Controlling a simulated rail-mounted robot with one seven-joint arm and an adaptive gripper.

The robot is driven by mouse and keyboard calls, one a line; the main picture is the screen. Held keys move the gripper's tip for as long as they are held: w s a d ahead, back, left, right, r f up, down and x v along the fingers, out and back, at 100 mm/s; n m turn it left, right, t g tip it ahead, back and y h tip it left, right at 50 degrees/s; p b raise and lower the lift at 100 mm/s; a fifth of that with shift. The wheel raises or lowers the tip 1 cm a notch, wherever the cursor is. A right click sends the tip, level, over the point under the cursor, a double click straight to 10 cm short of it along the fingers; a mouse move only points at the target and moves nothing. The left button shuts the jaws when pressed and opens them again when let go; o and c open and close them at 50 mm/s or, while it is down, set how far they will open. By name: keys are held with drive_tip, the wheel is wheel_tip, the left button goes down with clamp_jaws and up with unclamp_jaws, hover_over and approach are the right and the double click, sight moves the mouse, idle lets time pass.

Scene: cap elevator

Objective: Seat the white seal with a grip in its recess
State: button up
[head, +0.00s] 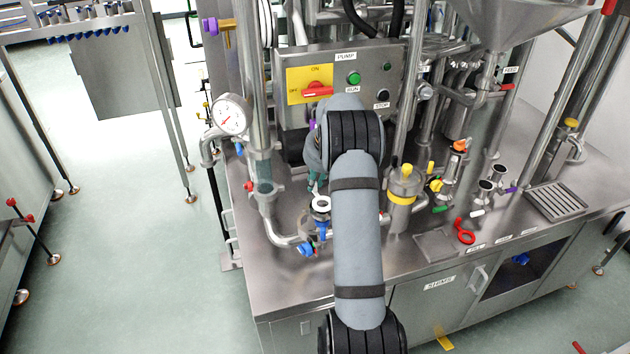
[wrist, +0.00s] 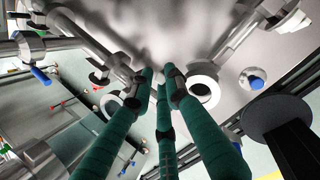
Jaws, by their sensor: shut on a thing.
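A white ring with a dark centre (head: 321,203), which looks like the white seal, is just left of my arm in the head view, above blue-handled fittings. In the wrist view a white ring (wrist: 203,88) lies beside the tip of the right finger, and a smaller white ring (wrist: 113,104) lies left of the fingers. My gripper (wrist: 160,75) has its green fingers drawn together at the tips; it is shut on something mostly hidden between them. In the head view the gripper (head: 316,183) is partly behind my arm. I cannot make out the recess.
A steel pipe (head: 272,222) and a blue handle (head: 305,249) are close to the gripper. A yellow-banded canister (head: 403,188) stands right of my arm. The pump panel (head: 338,88) rises behind. A red hooked part (head: 464,232) lies on the bench at right.

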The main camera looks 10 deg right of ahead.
sight(319, 197)
drive_tip(key=shift+f+b, duration=0.95)
drive_tip(key=shift+f, duration=0.1)
idle(0.5)
drive_tip(key=o, duration=0.9)
drive_tip(key=shift+r, duration=0.1)
drive_tip(key=shift+p+v, duration=1.25)
drive_tip(key=shift+v, duration=2.25)
drive_tip(key=b+x, duration=0.2)
drive_tip(key=x, duration=0.4)
drive_tip(key=shift+w+f, duration=0.1)
drive_tip(key=shift+f, duration=0.3)
drive_tip(key=shift+r, duration=0.2)
